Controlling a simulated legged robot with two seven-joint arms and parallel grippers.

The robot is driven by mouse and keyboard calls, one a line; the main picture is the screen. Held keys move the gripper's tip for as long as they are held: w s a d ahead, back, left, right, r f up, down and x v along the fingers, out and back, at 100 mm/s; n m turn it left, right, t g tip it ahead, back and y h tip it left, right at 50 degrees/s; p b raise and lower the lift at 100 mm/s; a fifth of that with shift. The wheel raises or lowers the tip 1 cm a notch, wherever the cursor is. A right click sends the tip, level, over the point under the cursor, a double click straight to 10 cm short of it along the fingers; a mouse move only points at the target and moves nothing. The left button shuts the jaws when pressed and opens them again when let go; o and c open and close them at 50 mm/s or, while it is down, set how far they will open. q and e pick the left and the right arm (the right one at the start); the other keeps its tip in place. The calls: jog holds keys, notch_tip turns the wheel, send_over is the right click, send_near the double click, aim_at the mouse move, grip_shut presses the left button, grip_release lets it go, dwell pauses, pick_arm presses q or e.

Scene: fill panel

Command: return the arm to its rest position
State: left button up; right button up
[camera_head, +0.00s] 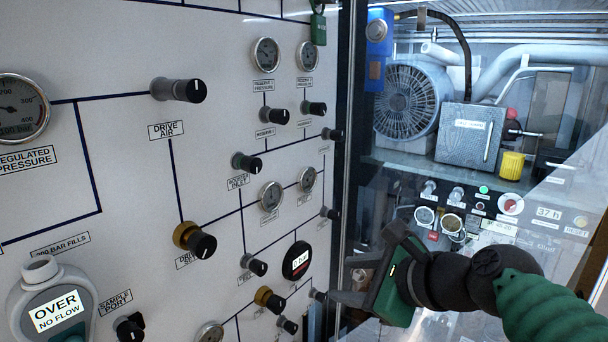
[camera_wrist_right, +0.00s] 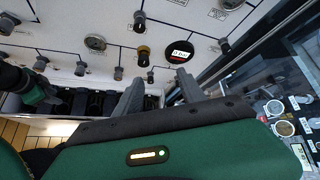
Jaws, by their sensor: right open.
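My right gripper (camera_head: 348,280) is in the lower middle of the head view, in front of the panel's right edge. Its two grey fingers point left toward the panel, apart with nothing between them. In the right wrist view the fingers (camera_wrist_right: 160,82) are also spread and empty, with the panel beyond them. The white fill panel (camera_head: 110,215) takes up the left half of the head view. A green and black part of what looks like my left arm shows at the left edge of the right wrist view, too small to read its jaws.
Several knobs stick out of the panel, including the drive air knob (camera_head: 180,90). A round black digital gauge (camera_head: 297,261) is left of my right gripper. A glass-fronted compressor cabinet (camera_head: 420,172) stands at right. A wooden floor (camera_wrist_right: 15,132) shows below in the wrist view.

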jog(key=s+d+f+n+g+h, duration=0.1)
jog(key=s+d+f+n+h, duration=0.2)
jog(key=f, duration=0.5)
jog(key=s+d+f+n+g, duration=0.15)
jog(key=f+n, duration=0.25)
jog(key=f, duration=0.4)
jog(key=s+d+f+n+g+h, duration=0.1)
jog(key=d+f+n+g+h, duration=0.2)
jog(key=f, duration=0.5)
jog(key=s+d+f+n, duration=0.2)
jog(key=s+f+n, duration=0.3)
jog(key=f, duration=0.1)
jog(key=s+d+f+n+g, duration=0.1)
jog(key=s+d+f+n, duration=0.1)
jog(key=s+f+n, duration=0.4)
jog(key=shift+d+f+n+h, duration=0.3)
jog(key=shift+f+h, duration=0.1)
jog(key=shift+f, duration=0.15)
